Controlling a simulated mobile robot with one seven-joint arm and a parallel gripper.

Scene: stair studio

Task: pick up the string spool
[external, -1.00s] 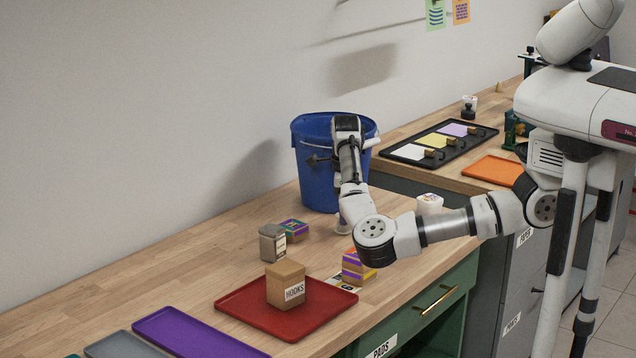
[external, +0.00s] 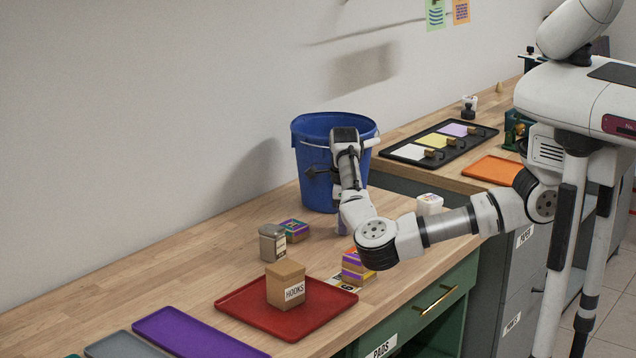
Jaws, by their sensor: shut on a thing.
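My arm reaches over the wooden worktop, with its wrist raised in front of the blue bucket. My gripper (external: 322,173) is mostly hidden behind my own wrist and forearm; only a dark part shows to the left, against the bucket. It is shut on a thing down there. A small pale purple piece, which looks like the string spool (external: 342,226), shows just beside my forearm near the worktop. The rest of it and the fingertips are hidden, so I cannot tell whether it touches the worktop.
The blue bucket (external: 318,190) stands close behind my wrist. A grey tin (external: 272,243), a purple-green box (external: 294,229), stacked purple-yellow boxes (external: 356,269) and a white container (external: 429,204) stand around. A red tray (external: 243,305) holds a HOOKS box (external: 286,287).

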